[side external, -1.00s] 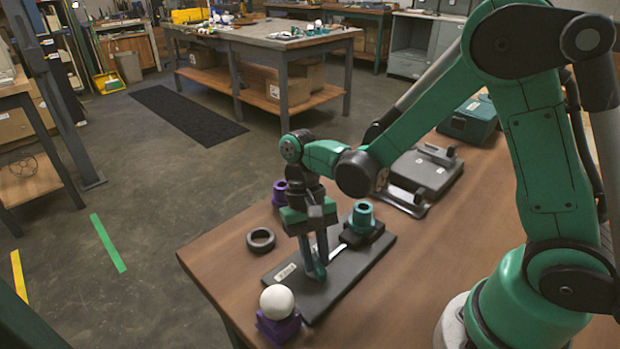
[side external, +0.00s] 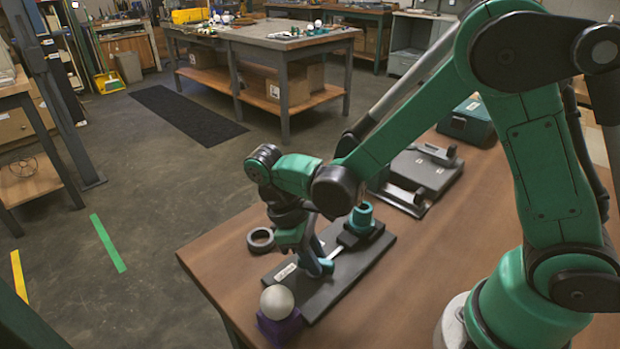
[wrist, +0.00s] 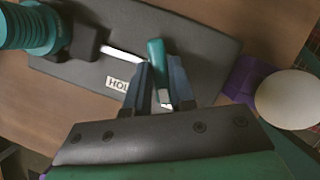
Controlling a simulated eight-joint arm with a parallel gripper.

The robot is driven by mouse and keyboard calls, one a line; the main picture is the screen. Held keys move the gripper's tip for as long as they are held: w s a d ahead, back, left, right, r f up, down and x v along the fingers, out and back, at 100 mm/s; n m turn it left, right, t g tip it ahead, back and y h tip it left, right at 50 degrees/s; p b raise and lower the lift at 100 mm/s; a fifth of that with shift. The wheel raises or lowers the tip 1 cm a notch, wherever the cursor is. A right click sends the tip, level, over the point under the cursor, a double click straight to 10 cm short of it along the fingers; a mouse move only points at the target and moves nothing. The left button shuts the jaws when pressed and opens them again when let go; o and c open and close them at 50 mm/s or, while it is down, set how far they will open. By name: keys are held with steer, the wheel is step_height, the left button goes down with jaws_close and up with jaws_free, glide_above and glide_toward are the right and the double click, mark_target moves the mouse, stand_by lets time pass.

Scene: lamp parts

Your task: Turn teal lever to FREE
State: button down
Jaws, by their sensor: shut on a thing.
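My gripper (wrist: 163,88) is shut on the teal lever (wrist: 156,58); one dark finger lies on each side of it in the wrist view. In the side view the gripper (side external: 318,264) is low over the dark base plate (side external: 333,292), which lies flat on the table. A white label beginning "HOL" (wrist: 118,84) shows beside the left finger, partly covered. A white strip (wrist: 122,53) lies left of the lever. A ribbed teal socket (side external: 361,218) stands at the plate's far end on a black block. No FREE marking is visible.
A white ball (side external: 277,299) sits on a purple base (side external: 279,328) close to the plate's near end. A black ring (side external: 260,240) lies left of the plate. A grey case (side external: 425,172) and a teal box (side external: 470,122) stand behind. Table is clear right of the plate.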

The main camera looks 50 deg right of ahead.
mark_target(299, 260)
steer(key=shift+n+t+h, duration=0.4)
steer(key=shift+n+h, duration=0.1)
steer(key=shift+n, duration=0.9)
steer(key=c, duration=0.7)
jaws_free()
steer(key=shift+c, duration=0.2)
steer(key=shift+v, duration=2.8)
steer(key=shift+a, duration=0.1)
